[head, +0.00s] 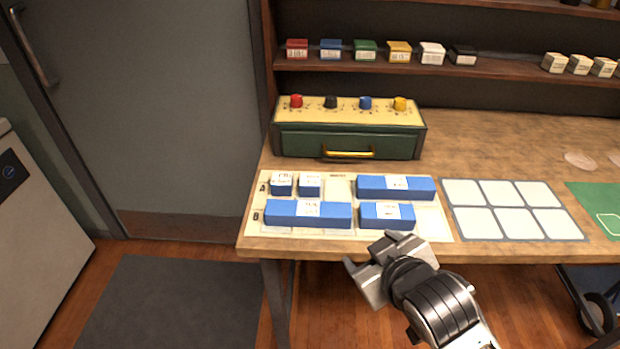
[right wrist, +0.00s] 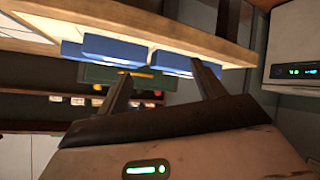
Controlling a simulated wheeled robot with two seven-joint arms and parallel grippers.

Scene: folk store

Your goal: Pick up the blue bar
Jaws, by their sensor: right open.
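Several blue bars with white labels lie on a cream board (head: 336,187) near the table's front left edge. In the back row are two short blocks (head: 281,187) (head: 310,187) and a long blue bar (head: 396,187). In the front row are a long blue bar (head: 308,214) and a shorter blue bar (head: 387,215). My right gripper (head: 366,258) is open and empty, just in front of the table edge below the shorter front bar. In the right wrist view its fingers (right wrist: 163,82) are spread apart, with blue bars (right wrist: 115,48) beyond them. My left gripper is not seen.
A green box with a yellow knobbed top (head: 350,138) stands behind the board. A mat of pale squares (head: 513,208) lies to the right, with a green mat (head: 597,205) beyond it. Shelves (head: 480,66) with small coloured boxes rise at the back. The table middle right is clear.

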